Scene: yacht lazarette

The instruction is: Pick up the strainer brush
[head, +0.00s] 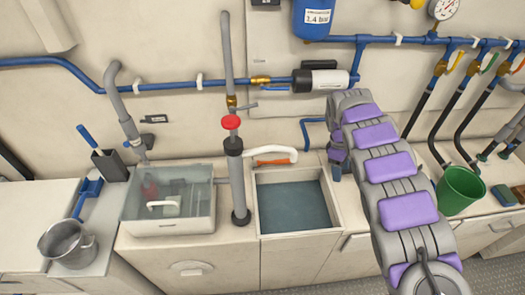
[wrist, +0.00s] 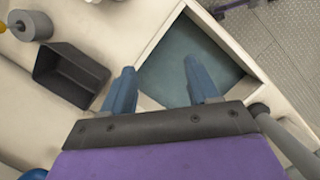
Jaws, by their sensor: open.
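A long blue handle (head: 87,136) sticks up out of a dark holder (head: 110,165) at the left of the counter in the head view. A second blue tool (head: 88,190) with a narrow handle lies just below it. I cannot tell which is the strainer brush, as no bristles show clearly. My gripper (head: 336,172) hangs far to the right of both, near the right edge of the sink basin (head: 265,232). In the wrist view my gripper (wrist: 160,70) is open and empty, its blue fingers apart over the basin's edge. Neither blue tool is clearly visible there.
A metal jug (head: 68,245) stands at the left. A clear-lidded box (head: 170,228) and a grey pipe with a red knob (head: 231,122) stand between my gripper and the blue tools. A green bucket (head: 459,190) is at the right. The wrist view shows a dark open bin (wrist: 75,75).

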